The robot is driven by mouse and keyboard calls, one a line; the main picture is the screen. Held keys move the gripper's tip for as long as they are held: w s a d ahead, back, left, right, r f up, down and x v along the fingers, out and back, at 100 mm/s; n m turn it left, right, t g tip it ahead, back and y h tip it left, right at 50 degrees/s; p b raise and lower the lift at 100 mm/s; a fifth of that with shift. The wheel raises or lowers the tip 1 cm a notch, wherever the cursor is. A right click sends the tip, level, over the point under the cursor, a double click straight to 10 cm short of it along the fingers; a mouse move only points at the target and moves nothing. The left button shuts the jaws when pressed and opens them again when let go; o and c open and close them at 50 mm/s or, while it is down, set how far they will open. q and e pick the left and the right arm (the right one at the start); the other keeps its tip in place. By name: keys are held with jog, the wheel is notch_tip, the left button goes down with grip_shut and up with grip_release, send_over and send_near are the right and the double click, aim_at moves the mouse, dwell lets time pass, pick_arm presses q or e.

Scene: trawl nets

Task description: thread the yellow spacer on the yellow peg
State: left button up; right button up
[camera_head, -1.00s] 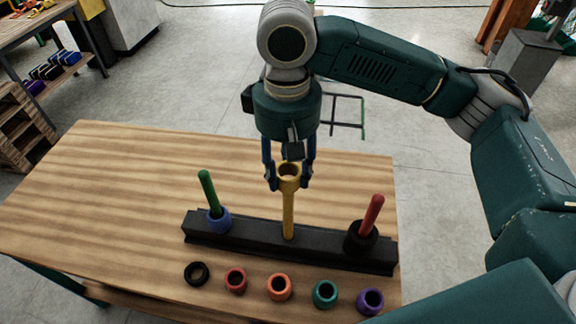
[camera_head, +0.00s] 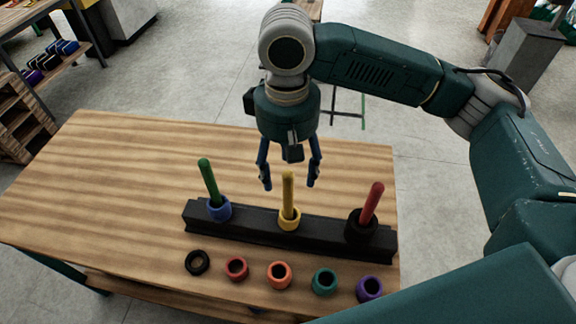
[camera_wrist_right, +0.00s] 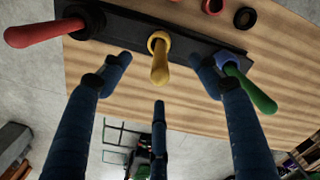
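The yellow spacer (camera_head: 289,218) sits around the foot of the yellow peg (camera_head: 288,188), low at the black base (camera_head: 255,225). In the right wrist view the spacer (camera_wrist_right: 158,40) shows as a ring around the yellow peg (camera_wrist_right: 160,68). My right gripper (camera_head: 289,184) is open and empty, with its blue fingers spread to either side of the peg's upper part, apart from the spacer. In the right wrist view its fingers (camera_wrist_right: 160,85) are also spread wide. My left gripper is not in view.
The green peg (camera_head: 208,180) carries a blue spacer (camera_head: 219,209); the red peg (camera_head: 372,203) carries a black one (camera_head: 360,228). Loose black (camera_head: 197,262), red (camera_head: 236,268), orange (camera_head: 279,275), green (camera_head: 324,281) and purple (camera_head: 370,288) spacers lie in front. The table's left side (camera_head: 90,190) is clear.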

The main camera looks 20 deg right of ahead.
notch_tip(320, 180, up, 12)
dwell(0.6)
dwell(1.0)
